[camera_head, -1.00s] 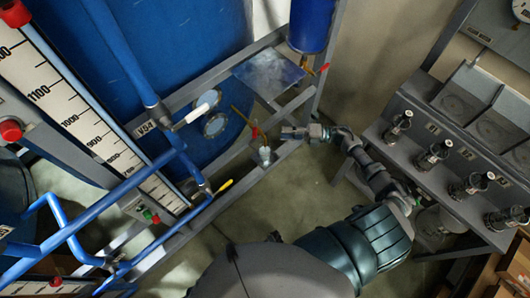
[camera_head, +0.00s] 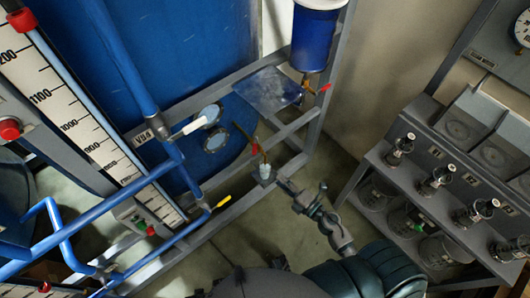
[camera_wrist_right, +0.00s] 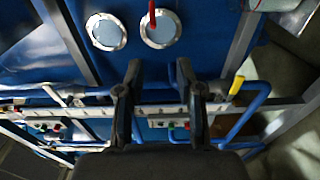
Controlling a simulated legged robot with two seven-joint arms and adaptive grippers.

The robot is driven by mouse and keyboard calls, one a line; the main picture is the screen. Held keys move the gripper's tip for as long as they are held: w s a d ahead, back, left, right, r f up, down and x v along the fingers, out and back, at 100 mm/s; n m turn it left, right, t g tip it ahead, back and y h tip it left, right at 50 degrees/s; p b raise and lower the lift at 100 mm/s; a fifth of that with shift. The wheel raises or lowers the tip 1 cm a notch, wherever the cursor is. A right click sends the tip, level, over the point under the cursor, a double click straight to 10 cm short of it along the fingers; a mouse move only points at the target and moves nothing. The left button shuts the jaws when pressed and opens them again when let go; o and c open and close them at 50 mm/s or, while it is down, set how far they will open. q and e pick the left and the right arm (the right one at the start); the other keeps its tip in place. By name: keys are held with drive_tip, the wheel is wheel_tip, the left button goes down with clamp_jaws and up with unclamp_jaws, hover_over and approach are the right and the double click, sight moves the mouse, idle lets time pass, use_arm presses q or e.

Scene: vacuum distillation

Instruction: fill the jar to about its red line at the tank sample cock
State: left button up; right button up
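A small pale, clear-looking jar (camera_head: 265,171) stands upright on a small bracket at the frame rail in the head view. The sample cock (camera_head: 255,148) with its red handle is right above it. The jar's red line and its liquid level are too small to make out. My right gripper (camera_head: 284,187) is just to the lower right of the jar, apart from it. In the right wrist view my right gripper (camera_wrist_right: 160,72) has its two fingers spread with nothing held between them. The jar is not recognisable there. My left gripper is not in view.
The blue tank (camera_head: 190,60) with two round sight glasses is behind the rail. Blue pipes (camera_head: 90,200) fill the left.

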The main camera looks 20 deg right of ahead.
drive_tip(key=d+h, duration=0.1)
drive_tip(key=p, duration=0.3)
approach(254, 149)
drive_tip(key=x, duration=0.2)
drive_tip(key=shift+m+t, duration=0.3)
drive_tip(key=shift+m, duration=0.1)
drive_tip(key=x, duration=0.5)
drive_tip(key=f+x, duration=0.1)
drive_tip(key=x, duration=0.1)
drive_tip(key=shift+w+f, duration=0.1)
drive_tip(key=shift+w, duration=0.3)
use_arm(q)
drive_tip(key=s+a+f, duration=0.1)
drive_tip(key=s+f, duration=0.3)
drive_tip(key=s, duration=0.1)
use_arm(e)
drive_tip(key=shift+w+a, duration=0.1)
drive_tip(key=shift+a, duration=0.1)
drive_tip(key=shift+c, duration=0.7)
clamp_jaws()
